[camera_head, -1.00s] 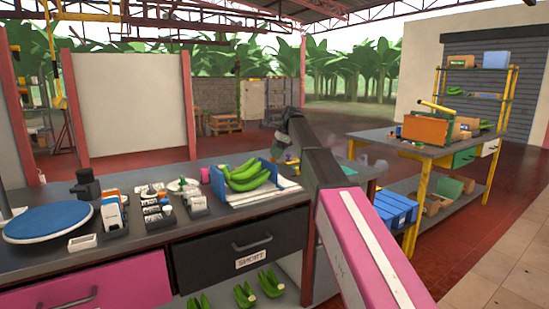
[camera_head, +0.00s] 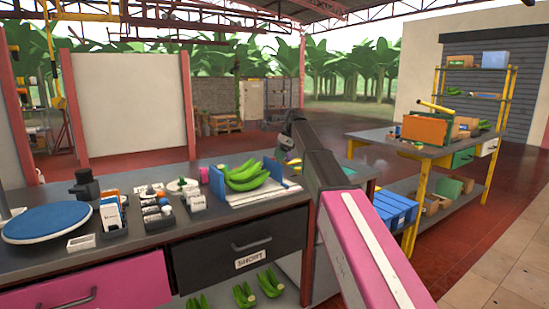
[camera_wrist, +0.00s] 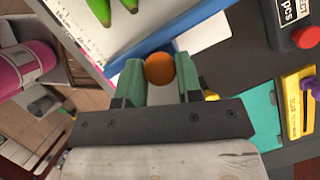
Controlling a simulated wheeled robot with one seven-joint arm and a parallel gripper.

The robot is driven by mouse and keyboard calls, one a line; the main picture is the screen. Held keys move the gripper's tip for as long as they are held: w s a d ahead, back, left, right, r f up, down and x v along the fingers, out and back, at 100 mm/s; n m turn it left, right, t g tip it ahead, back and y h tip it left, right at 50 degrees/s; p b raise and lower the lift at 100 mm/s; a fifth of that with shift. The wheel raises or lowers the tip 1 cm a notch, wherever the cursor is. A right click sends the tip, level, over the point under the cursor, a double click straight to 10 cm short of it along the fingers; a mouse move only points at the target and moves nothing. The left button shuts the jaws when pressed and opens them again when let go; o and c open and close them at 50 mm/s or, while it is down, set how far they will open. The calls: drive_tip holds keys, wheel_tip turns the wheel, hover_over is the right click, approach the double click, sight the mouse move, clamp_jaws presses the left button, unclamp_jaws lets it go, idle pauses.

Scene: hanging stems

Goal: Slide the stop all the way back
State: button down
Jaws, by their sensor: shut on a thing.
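The stop is a blue upright plate (camera_wrist: 202,28) that crosses the top of the wrist view at a slant. An orange round knob (camera_wrist: 160,70) sits against it. My gripper (camera_wrist: 160,74) has its green fingers on both sides of the knob and is shut on it. In the head view, green bananas (camera_head: 246,178) lie on a white board (camera_head: 250,193) between a blue plate at left (camera_head: 217,183) and a blue plate at right (camera_head: 276,170). My arm hides part of the right side there, and the knob cannot be made out.
A yellow case (camera_wrist: 298,95) and a teal sheet (camera_wrist: 258,112) lie right of my gripper in the wrist view. A red-topped dark item (camera_wrist: 303,38) is above them. Card holders (camera_head: 155,212) and a blue round plate (camera_head: 47,222) stand left on the bench.

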drive_tip(key=shift+w+d, duration=0.6)
drive_tip(key=shift+d, duration=0.2)
drive_tip(key=c, duration=1.1)
unclamp_jaws()
drive_tip(key=v, duration=1)
drive_tip(key=shift+r, duration=0.4)
